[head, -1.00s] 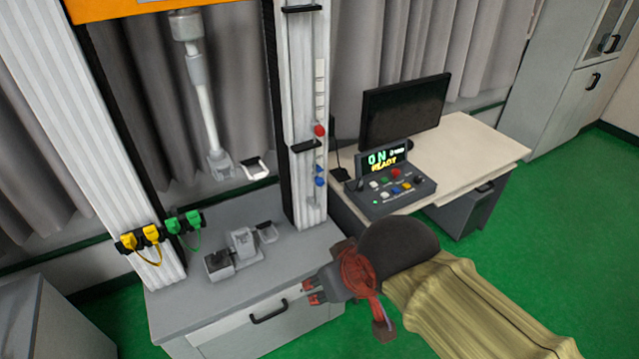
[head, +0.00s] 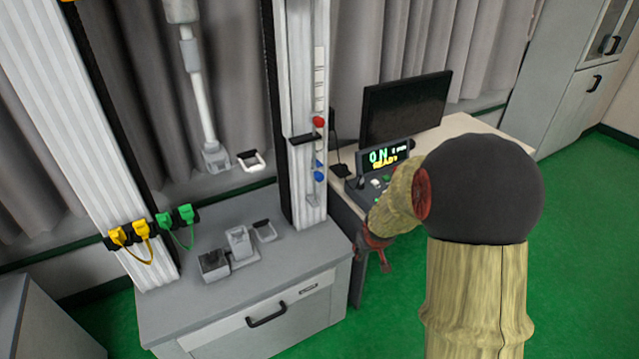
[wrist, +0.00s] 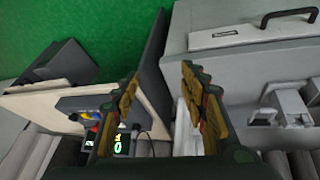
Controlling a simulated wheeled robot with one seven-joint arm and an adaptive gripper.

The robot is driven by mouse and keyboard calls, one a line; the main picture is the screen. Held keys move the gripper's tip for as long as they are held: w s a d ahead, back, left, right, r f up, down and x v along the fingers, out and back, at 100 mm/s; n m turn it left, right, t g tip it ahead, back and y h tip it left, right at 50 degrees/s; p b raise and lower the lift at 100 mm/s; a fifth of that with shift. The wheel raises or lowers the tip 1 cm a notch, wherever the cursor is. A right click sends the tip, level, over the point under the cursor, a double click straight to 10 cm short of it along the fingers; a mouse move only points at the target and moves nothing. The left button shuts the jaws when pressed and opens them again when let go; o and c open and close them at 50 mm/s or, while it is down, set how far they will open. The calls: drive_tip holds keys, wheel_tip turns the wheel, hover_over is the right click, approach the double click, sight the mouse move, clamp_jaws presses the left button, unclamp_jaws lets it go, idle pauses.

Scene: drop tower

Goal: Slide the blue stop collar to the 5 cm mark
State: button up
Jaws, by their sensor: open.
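The blue stop collar (head: 319,176) sits on the scale rod at the front of the right column (head: 303,215), low down. A second blue part shows just above it, and a red collar (head: 319,121) sits higher on the same rod. The mark numbers are too small to read. My gripper (head: 373,257) is in front of the cabinet's right side, below and to the right of the blue collar, apart from it. In the wrist view my gripper (wrist: 160,95) is open, with nothing between its fingers. The blue collar cannot be made out there.
The control box (head: 385,172) with a lit display stands on the desk (head: 470,130), partly behind my arm. A black monitor (head: 405,105) is behind it. Yellow plugs (head: 130,232) and green plugs (head: 176,216) hang at the left column. Small fixtures (head: 238,242) stand on the cabinet (head: 190,300).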

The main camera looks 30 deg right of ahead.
drive_tip(key=w+d+f+t, duration=0.3)
drive_tip(key=w+d+f, duration=0.1)
drive_tip(key=w+f, duration=0.25)
drive_tip(key=n+t+y+b, duration=0.1)
drive_tip(key=n+t+y, duration=0.4)
drive_tip(key=t, duration=0.5)
approach(321, 179)
drive_tip(key=w, duration=0.6)
drive_tip(key=w+b, duration=0.1)
drive_tip(key=w, duration=0.1)
drive_tip(key=w+a, duration=0.1)
drive_tip(key=w, duration=0.2)
drive_tip(key=shift+f+b, duration=0.2)
drive_tip(key=shift+b, duration=0.2)
drive_tip(key=shift+c, duration=0.8)
clamp_jaws()
